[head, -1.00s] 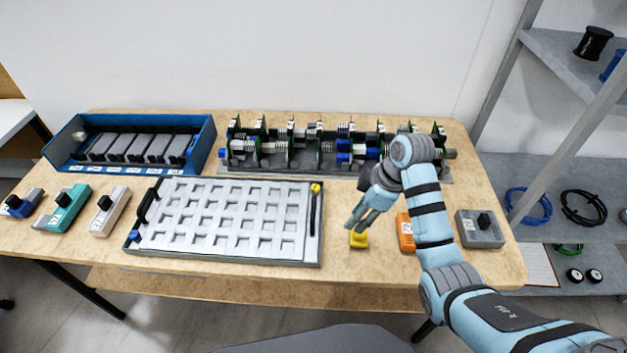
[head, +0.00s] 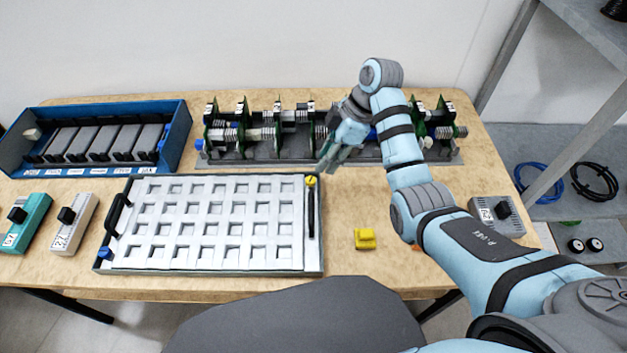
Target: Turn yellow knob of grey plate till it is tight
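The grey plate (head: 205,268) lies flat on the table, with a grid of square pockets. Its small yellow knob (head: 311,181) is at the top right corner, above a dark handle strip (head: 311,213). My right gripper (head: 327,168) hangs just right of and above the yellow knob, fingertips pointing down and left. It does not appear to touch the knob, and I see nothing between the fingers. Whether the fingers are apart is hard to tell at this size. My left gripper is not in view.
A blue bin (head: 183,140) with grey modules stands at back left. A rail of green boards (head: 245,158) runs along the back. A yellow block (head: 365,238) lies right of the plate. Teal (head: 31,212) and white (head: 78,214) modules lie left, a grey one (head: 492,214) right.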

